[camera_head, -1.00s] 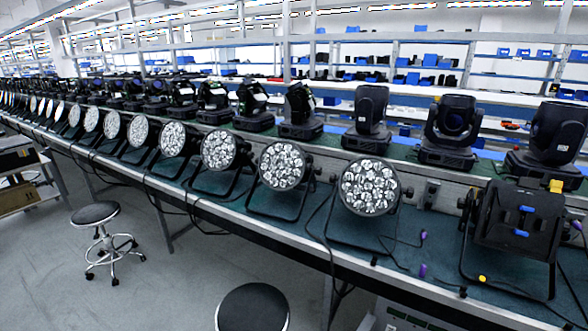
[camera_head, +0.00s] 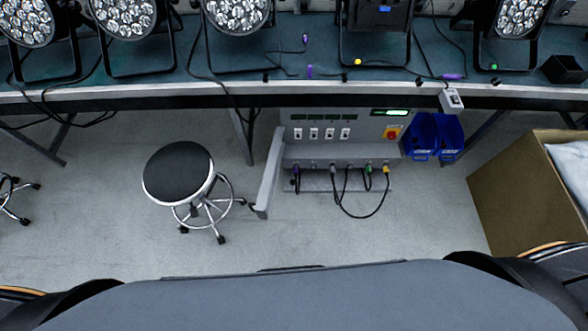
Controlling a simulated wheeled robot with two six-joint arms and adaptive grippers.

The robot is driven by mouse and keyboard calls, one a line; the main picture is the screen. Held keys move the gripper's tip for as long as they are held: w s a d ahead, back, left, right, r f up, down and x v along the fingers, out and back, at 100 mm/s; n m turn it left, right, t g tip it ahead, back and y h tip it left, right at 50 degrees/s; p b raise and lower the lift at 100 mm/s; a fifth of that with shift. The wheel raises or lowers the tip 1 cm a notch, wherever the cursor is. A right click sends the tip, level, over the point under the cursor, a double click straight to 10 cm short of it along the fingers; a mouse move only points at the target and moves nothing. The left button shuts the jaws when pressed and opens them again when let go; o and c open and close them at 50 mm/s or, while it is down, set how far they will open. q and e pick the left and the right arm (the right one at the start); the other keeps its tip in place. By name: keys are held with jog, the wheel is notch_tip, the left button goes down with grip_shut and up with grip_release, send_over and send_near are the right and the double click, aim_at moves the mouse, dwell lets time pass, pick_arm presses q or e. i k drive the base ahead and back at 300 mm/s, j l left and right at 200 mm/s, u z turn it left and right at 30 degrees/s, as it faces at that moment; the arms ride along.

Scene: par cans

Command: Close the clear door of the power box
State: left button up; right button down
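The power box (camera_head: 355,152) is a light grey cabinet under the front edge of the long table. Its front carries several white switches, a small lit green display and a red and yellow knob. Its door (camera_head: 269,178) appears as a narrow pale panel, seen nearly edge-on. The door stands open, swung out toward me from the left side of the box. Cables with coloured plugs hang from the lower part of the box. Neither of my grippers shows in this view.
A black-topped stool (camera_head: 178,172) stands left of the open door. Blue bins (camera_head: 436,136) hang right of the box, and a cardboard box (camera_head: 515,195) stands at the right. Par cans line the table (camera_head: 180,88). The floor before the power box is clear.

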aim_at(263, 205)
jog(key=j+z, duration=0.25)
jog(key=j, duration=0.15)
jog(key=k+j+z, duration=0.1)
jog(key=j+z, duration=0.2)
jog(key=k+j+z, duration=0.1)
jog(key=j+z, duration=0.15)
jog(key=j, duration=0.3)
jog(key=k+j+z, duration=0.1)
jog(key=j+z, duration=0.2)
jog(key=k+j, duration=0.1)
jog(key=j, duration=0.2)
jog(key=k+j, duration=0.15)
jog(key=j, duration=0.15)
jog(key=k+j, duration=0.1)
jog(key=j, duration=0.2)
jog(key=k+j+u, duration=0.3)
jog(key=j, duration=0.1)
